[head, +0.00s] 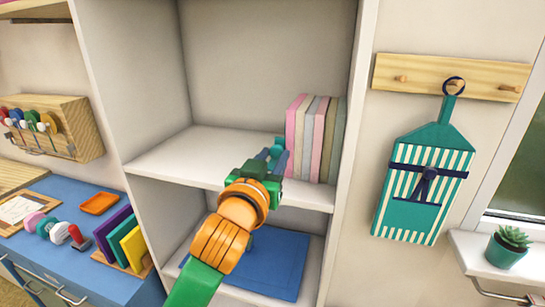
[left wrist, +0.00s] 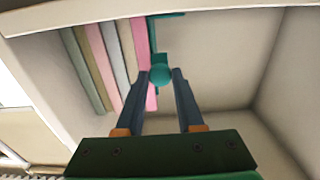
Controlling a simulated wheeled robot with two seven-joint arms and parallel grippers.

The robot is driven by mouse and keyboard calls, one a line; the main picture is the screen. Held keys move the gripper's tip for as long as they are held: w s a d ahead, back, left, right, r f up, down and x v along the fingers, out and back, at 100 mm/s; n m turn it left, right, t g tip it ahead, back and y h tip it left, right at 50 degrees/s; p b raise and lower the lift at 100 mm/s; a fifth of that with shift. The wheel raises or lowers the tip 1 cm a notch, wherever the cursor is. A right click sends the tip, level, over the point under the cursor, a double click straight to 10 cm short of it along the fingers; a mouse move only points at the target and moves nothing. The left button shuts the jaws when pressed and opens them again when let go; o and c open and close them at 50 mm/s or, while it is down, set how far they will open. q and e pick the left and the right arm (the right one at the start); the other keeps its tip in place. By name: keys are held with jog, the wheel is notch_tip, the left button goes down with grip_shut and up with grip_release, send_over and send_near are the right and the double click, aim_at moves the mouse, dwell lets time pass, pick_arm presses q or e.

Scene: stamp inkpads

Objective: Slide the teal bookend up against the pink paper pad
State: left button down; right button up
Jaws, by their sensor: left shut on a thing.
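The teal bookend (head: 279,143) stands on the upper shelf, mostly hidden behind my left gripper (head: 272,160) in the head view. In the left wrist view, its round teal knob (left wrist: 160,75) sits between the fingers of my left gripper (left wrist: 161,76), which is shut on it. The pink paper pad (head: 294,125) is the outermost of an upright row, just right of the bookend in the head view. In the left wrist view, the bookend's upright plate (left wrist: 152,34) is right beside the pink pad (left wrist: 138,50); I cannot tell whether they touch.
Several upright pads (head: 324,140) fill the shelf's right end, against the cabinet side. The shelf (head: 180,155) is bare to the left. A blue mat (head: 275,262) lies on the compartment below. A blue desk (head: 75,245) with stamps and pads stands at left.

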jog(key=shift+a, duration=0.3)
pick_arm(q)
jog(key=c, duration=0.5)
grip_release()
jog(key=shift+c, duration=0.2)
pick_arm(e)
jog(key=shift+d, duration=0.1)
